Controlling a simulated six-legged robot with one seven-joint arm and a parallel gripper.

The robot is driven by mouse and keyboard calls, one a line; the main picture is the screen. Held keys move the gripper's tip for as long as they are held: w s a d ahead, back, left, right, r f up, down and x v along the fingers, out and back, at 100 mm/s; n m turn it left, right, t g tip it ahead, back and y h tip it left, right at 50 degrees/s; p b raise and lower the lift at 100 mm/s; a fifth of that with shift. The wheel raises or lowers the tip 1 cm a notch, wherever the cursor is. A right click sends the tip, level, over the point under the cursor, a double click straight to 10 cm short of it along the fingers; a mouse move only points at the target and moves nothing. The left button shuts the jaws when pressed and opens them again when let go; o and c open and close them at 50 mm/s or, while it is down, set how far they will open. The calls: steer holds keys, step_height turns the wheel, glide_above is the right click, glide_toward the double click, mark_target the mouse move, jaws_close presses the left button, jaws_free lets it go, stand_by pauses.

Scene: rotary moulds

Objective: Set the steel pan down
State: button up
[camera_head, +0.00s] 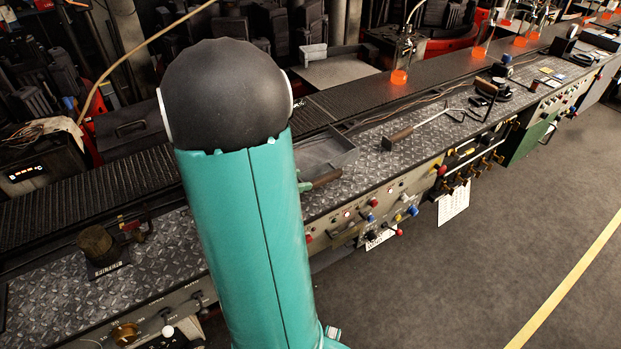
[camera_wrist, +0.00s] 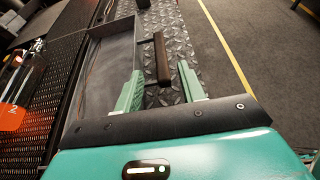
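The steel pan (camera_head: 333,157) is a shallow grey rectangular tray. It appears to rest level on the bench top, partly hidden behind my arm in the head view. Its dark brown handle (camera_head: 326,179) lies along the near side. In the wrist view the pan (camera_wrist: 112,52) is at upper left, and the handle (camera_wrist: 163,58) runs beside its right wall. My gripper (camera_wrist: 160,69) is open, its green fingers apart on either side of the handle's near end, with gaps visible. I cannot tell whether the fingers are at handle height.
The diamond-plate bench (camera_head: 375,165) stretches left and right. A long-handled tool (camera_head: 432,124) lies to the right of the pan. A dark conveyor (camera_head: 400,90) runs behind, with glowing orange glass (camera_head: 399,76). Knobs line the front panel. The grey floor (camera_head: 480,270) in front is clear.

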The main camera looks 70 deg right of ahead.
steer(key=v, duration=0.5)
steer(key=shift+w+a+r, duration=0.15)
steer(key=shift+a, duration=0.05)
